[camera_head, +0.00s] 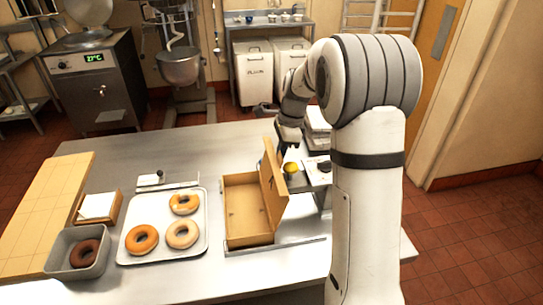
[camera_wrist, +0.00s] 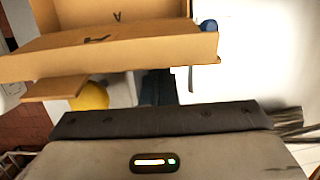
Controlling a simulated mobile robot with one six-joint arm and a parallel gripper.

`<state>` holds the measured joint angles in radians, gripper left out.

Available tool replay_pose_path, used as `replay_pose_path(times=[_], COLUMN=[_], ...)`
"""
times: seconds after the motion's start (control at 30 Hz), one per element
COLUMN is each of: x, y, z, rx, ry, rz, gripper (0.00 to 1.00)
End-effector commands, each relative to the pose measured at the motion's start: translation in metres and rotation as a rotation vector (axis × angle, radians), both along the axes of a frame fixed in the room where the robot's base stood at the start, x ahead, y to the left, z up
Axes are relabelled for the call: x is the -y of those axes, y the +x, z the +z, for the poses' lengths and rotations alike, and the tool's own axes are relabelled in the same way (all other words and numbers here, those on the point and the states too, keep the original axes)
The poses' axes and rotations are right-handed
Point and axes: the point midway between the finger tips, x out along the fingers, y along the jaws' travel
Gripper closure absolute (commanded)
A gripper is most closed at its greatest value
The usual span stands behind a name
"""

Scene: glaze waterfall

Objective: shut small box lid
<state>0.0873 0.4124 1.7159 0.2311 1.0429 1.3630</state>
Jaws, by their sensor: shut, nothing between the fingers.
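The small tan box (camera_head: 238,212) stands on the metal table, its inside facing up and looking empty. Its lid (camera_head: 272,188) stands raised along the box's right edge, roughly upright. My gripper (camera_head: 282,153) is shut and empty, at the far right side of the raised lid. In the wrist view the lid (camera_wrist: 120,52) crosses the upper part of the picture, and the dark fingers (camera_wrist: 157,88) show just below its edge. I cannot tell whether the fingers touch the lid.
A white tray (camera_head: 160,256) with several doughnuts lies left of the box. A grey bin (camera_head: 62,255) holds a dark doughnut. A yellow round thing (camera_head: 291,168) sits right of the lid. My arm hides much of the table's right side. The table behind the box is clear.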

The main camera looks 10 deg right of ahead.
Motion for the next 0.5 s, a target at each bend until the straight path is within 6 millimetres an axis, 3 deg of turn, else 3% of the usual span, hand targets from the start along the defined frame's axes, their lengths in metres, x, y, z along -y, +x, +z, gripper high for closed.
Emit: replay_pose_path(times=[0.5], x=[-0.015], y=[0.0], z=[0.0], rx=[0.0], ry=[0.0], rz=[0.0], gripper=[1.0])
